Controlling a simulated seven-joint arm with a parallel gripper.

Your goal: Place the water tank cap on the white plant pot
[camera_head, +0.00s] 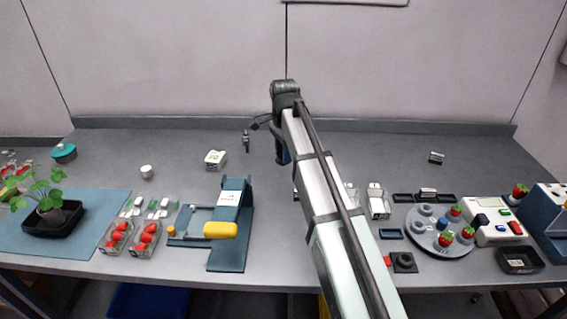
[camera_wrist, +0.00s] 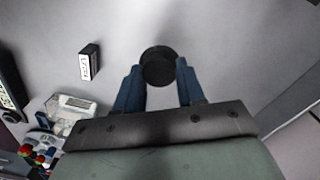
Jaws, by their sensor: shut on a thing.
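My gripper (camera_wrist: 157,73) is shut on a round black cap (camera_wrist: 158,63), which looks like the water tank cap. The cap sits between the blue fingertips in the wrist view, with bare grey surface behind it. In the head view my gripper (camera_head: 281,150) is over the back middle of the bench, and I cannot make out the cap there. A small white pot (camera_head: 147,172), seemingly the white plant pot, stands upright on the bench to the left, well apart from my gripper.
A teal-lidded round container (camera_head: 64,153) stands at the back left. A potted plant (camera_head: 50,212) is on a blue mat (camera_head: 92,246). Strawberry trays and a blue stand (camera_head: 232,225) fill the front left. The back strip is mostly clear.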

